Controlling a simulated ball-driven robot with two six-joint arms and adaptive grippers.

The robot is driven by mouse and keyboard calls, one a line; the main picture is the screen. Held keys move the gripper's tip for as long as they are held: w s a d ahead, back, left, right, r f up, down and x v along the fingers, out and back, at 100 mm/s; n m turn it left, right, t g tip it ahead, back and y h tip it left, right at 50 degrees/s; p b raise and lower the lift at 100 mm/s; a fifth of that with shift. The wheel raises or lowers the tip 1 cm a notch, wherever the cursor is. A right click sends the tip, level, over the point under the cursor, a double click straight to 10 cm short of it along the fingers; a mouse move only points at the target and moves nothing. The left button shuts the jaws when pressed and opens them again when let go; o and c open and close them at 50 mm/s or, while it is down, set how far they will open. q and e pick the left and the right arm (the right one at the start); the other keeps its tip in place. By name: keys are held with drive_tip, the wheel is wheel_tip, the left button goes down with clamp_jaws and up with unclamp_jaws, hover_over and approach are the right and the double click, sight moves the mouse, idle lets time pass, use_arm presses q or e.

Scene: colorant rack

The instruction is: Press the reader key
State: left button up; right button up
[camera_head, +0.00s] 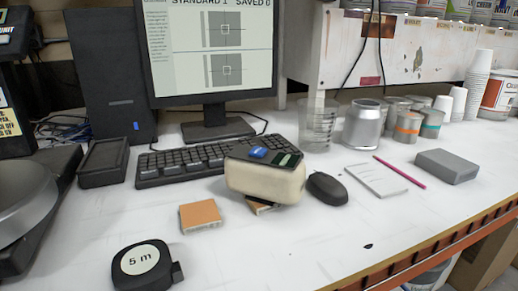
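The reader (265,182) is a cream, rounded box with a dark top, standing in front of the keyboard in the middle of the desk. Its blue key (258,152) is on the dark top, beside a small green display (287,159). The key faces up and nothing covers it. The reader stands partly over an orange-brown tile (262,207), and only the tile's front edge shows. Neither of my grippers shows in this view.
Behind the reader are a black keyboard (180,164) and a monitor (216,66). A black mouse (327,188) lies close on its right. Another orange tile (200,215) and a tape measure (146,267) lie front left. The front right desk is mostly clear.

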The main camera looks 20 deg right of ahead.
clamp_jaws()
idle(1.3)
